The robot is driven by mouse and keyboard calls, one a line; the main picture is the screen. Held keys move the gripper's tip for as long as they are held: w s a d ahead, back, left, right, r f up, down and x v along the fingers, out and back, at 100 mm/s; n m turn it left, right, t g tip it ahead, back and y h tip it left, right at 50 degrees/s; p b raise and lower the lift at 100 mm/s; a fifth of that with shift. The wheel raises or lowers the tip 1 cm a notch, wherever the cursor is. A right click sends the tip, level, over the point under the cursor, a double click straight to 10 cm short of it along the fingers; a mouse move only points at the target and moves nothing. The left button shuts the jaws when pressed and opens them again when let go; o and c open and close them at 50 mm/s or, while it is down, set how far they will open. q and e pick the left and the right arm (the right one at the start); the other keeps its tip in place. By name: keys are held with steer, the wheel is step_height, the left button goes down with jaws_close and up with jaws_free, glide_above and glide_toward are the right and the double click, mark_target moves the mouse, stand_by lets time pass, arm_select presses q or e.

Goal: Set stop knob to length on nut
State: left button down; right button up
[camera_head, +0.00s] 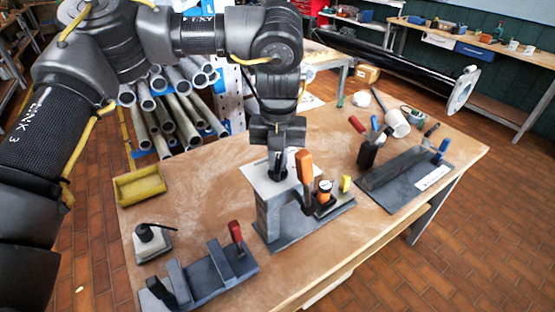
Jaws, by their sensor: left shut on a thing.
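My left gripper (279,172) points down over the top of a grey bench stand (270,218) in the middle of the table. It is shut on a small dark part at the stand's top, which looks like the stop knob. The fingers hide most of it, so I cannot read its setting. An orange-handled lever (305,166) stands upright just right of the fingers. A small orange and black piece (324,192) sits in a dark holder on the stand's base. I cannot make out a nut. My right gripper is not in view.
On the wooden table (205,205) are a yellow tray (140,186), a small block with a black knob (151,242), a grey fixture with a red handle (210,274), a black tool holder (368,153) and a dark plate fixture (406,180). Pipes (175,115) lie behind.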

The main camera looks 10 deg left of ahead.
mark_target(277, 162)
arm_select(q)
steer(key=n, duration=0.3)
steer(key=shift+n, duration=0.3)
steer(key=shift+n+p, duration=0.5)
steer(key=shift+n, duration=1.3)
steer(key=c, duration=1.4)
jaws_free()
steer(key=shift+w, duration=0.1)
steer(key=shift+c, duration=0.2)
step_height(277, 162, up, 11)
steer(key=b, duration=0.1)
steer(key=shift+f, duration=0.1)
